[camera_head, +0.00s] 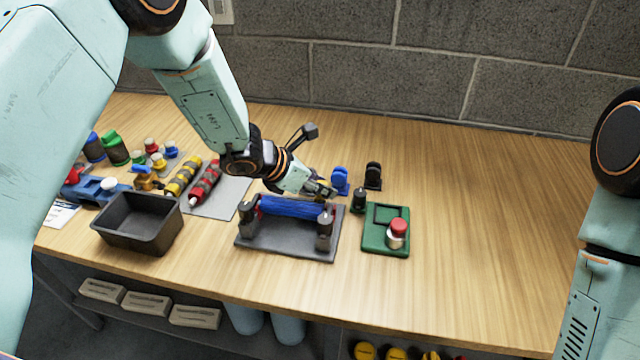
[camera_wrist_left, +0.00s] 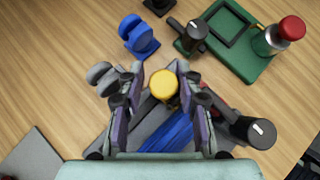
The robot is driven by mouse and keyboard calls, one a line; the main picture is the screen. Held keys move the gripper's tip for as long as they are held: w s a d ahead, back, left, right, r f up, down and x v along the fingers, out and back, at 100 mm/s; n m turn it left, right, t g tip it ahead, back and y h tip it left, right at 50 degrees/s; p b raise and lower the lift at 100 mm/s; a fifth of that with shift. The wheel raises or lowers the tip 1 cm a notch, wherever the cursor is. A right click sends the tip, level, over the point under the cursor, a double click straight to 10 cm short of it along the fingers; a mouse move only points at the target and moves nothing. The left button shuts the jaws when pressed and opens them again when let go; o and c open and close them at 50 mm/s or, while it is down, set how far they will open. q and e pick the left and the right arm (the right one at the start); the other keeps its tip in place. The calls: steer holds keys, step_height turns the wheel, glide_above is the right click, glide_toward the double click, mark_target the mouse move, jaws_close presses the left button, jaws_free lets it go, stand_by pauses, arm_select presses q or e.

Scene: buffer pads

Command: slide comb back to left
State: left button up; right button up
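A blue roller (camera_head: 290,207) lies across a dark grey stand (camera_head: 285,241) between upright posts; the roller also shows in the left wrist view (camera_wrist_left: 168,134). A yellow round knob (camera_wrist_left: 163,84), seemingly the top of the comb, shows near the roller's right end. My left gripper (camera_head: 322,190) is above this end, behind the right post. In the left wrist view its fingers (camera_wrist_left: 160,70) are apart, one on each side of the knob, with gaps visible. The comb's body is hidden or cannot be made out. My right gripper is out of view.
A black bin (camera_head: 138,222) and red and yellow rollers lie left. The table's right side is clear.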

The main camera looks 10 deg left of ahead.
arm_select(q)
steer(key=shift+s+d+r, duration=0.15)
steer(key=shift+c, duration=1.4)
jaws_close()
steer(key=a+p, duration=0.1)
steer(key=a, duration=1)
steer(key=shift+p, duration=0.35)
steer(key=shift+r, duration=0.1)
